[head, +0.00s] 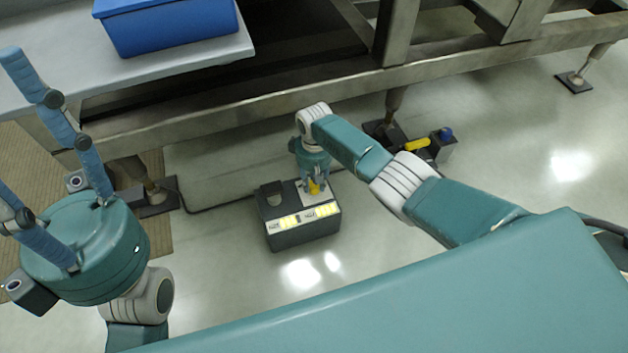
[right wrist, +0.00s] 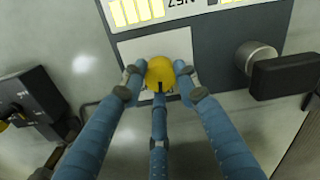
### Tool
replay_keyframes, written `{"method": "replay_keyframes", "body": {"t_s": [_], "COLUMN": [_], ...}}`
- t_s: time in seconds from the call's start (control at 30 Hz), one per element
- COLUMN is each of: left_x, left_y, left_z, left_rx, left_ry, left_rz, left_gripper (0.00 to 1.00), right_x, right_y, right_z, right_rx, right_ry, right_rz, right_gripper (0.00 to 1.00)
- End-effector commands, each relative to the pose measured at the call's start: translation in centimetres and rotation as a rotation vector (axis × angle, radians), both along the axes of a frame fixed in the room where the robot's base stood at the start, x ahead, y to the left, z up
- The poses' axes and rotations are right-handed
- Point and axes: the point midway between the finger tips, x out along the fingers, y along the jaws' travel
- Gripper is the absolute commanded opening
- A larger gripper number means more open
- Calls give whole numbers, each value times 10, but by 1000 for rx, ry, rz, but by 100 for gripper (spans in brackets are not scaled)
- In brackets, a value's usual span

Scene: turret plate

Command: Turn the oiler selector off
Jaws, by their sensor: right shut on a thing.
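The selector is a round yellow knob (right wrist: 160,70) with a dark mark on its edge, on a pale plate (right wrist: 128,52) of a dark floor-standing box (head: 290,237). In the right wrist view the mark points down the picture. My right gripper (head: 313,184) reaches down onto the box, its blue fingers closed around the knob; in the head view they hide most of it. My left gripper (head: 62,150) is at the left of the head view, its blue fingers spread and empty, away from the box.
A black handle on a round metal stub (right wrist: 257,58) sits beside the plate. A metal frame (head: 300,97) and a blue bin (head: 170,27) are behind. The floor in front is clear.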

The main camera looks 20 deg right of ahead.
Motion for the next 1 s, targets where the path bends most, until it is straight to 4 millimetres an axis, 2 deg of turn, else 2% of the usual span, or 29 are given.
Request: {"method": "replay_keyframes", "body": {"t_s": [0.37, 0.9, 0.93, 1.0], "left_x": [0, 0, 0, 0], "left_y": [0, 0, 0, 0], "left_z": [-1, -3, -3, -3], "left_rx": [0, 0, 0, -1], "left_ry": [3, 14, 13, 12], "left_rz": [-1, -1, 0, 0], "left_gripper": [49, 49, 49, 49], "right_x": [3, 4, 4, 3], "right_y": [1, 1, 1, 1], "right_z": [2, 2, 2, 2], "right_rx": [1, 1, 1, 1], "right_ry": [-8, -10, -10, -9], "right_rz": [158, 181, 181, 180], "right_gripper": [4, 4, 34, 48]}}
